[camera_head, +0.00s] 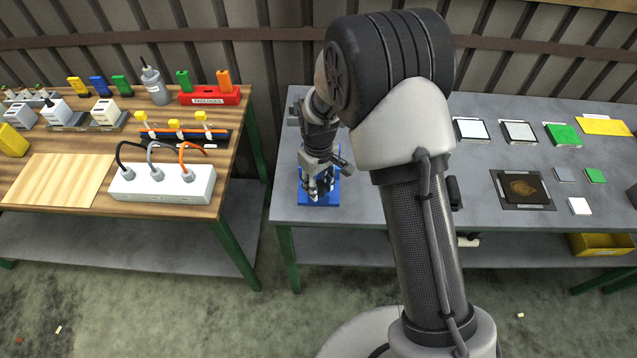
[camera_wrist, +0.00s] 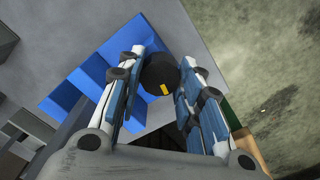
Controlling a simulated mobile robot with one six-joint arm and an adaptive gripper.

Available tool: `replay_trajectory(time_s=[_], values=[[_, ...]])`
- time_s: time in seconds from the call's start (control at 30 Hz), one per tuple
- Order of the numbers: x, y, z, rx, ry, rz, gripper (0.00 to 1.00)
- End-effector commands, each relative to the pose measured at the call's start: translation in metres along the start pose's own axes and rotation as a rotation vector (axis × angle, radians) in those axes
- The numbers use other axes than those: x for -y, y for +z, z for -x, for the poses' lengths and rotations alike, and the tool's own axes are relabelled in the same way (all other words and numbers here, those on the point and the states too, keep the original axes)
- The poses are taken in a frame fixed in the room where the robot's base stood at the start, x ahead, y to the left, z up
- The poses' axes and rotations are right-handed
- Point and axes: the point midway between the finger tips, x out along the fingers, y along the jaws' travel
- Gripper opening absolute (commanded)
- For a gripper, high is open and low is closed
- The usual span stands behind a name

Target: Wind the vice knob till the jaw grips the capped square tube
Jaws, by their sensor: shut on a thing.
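The blue vice (camera_head: 332,196) sits at the left front of the grey table, mostly covered by my gripper (camera_head: 318,188). In the wrist view the blue vice body (camera_wrist: 72,85) spreads behind the fingers. The black round vice knob (camera_wrist: 160,73), with a yellow mark on it, lies between the fingertips of my gripper (camera_wrist: 162,66). My gripper is shut on the knob, one finger on each side. I cannot make out the capped square tube or the jaw's contact with it. A pale block (camera_wrist: 28,122) shows at the left of the wrist view, its identity unclear.
The grey table (camera_head: 450,205) carries flat square tiles and a dark plate (camera_head: 522,188) to the right. A wooden table (camera_head: 190,222) at the left holds a white socket strip (camera_head: 162,186), a red block (camera_head: 210,97) and small parts. A gap separates the tables.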

Motion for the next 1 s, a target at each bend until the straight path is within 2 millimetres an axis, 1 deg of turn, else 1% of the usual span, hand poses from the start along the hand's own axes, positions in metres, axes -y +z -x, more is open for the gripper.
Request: replay_trajectory(time_s=[0.03, 0.07, 0.33, 0.63, 0.73, 0.87, 1.0], values=[[0.0, 0.0, 0.0, 0.0, -0.001, -0.003, 0.09], [0.0, 0.0, 0.0, 0.0, -0.001, -0.003, 0.34], [0.0, 0.0, 0.0, 0.0, 0.0, -0.001, 0.52], [0.0, 0.0, 0.0, 0.0, 0.0, 0.0, 0.53], [0.0, 0.0, 0.005, -0.001, 0.0, 0.0, 0.53], [-0.001, -0.001, 0.022, -0.004, 0.001, 0.0, 0.53], [-0.001, -0.001, 0.053, -0.005, 0.002, 0.0, 0.53]])
